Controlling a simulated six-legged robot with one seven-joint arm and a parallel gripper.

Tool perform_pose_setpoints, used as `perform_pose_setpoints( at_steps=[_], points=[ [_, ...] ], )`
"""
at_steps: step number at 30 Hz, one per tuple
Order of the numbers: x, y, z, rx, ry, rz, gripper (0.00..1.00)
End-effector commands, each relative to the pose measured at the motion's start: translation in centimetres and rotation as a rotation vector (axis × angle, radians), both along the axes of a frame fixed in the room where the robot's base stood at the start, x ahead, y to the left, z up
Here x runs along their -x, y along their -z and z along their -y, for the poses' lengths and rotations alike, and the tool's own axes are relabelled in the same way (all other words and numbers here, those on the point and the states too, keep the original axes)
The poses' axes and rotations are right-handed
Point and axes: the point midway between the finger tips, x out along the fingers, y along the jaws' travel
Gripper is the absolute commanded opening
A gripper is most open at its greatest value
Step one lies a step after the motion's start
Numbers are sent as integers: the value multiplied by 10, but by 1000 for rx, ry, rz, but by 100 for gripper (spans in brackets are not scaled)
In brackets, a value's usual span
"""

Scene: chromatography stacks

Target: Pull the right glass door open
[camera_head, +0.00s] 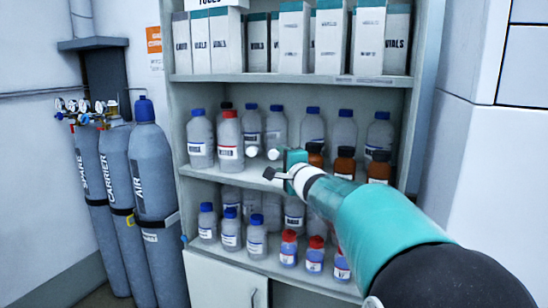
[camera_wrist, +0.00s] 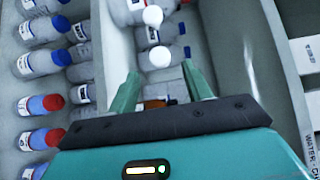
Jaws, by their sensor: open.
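Two small white round knobs stand in front of the shelf's middle tier of bottles. The right knob (camera_head: 273,154) also shows in the wrist view (camera_wrist: 159,56), and the left knob (camera_head: 252,151) is above it there (camera_wrist: 153,15). The door panes are so clear that I cannot make out their edges; the doors look shut, with the knobs side by side. My gripper (camera_head: 279,172) is open and empty in front of the shelf. In the wrist view its fingertips (camera_wrist: 160,71) straddle the line to the right knob, which appears just beyond them. No contact is visible.
Bottles fill the shelves (camera_head: 290,183) behind the knobs, including a red-capped one (camera_head: 229,140) and brown ones (camera_head: 345,163). White vial boxes (camera_head: 330,40) stand above. A lower cabinet door (camera_head: 215,280) is shut. Gas cylinders (camera_head: 150,165) stand left. A white wall unit (camera_head: 490,170) is at right.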

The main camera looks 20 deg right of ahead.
Motion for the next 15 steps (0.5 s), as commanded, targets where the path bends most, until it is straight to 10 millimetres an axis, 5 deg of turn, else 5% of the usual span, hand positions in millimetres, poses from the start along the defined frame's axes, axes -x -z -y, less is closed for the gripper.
perform_pose_setpoints(
  at_steps=[6, 15],
  points=[
    [-38, 1, 0, 0, -3, -1, 49],
    [-53, 0, -1, 0, -4, 1, 49]
  ],
)
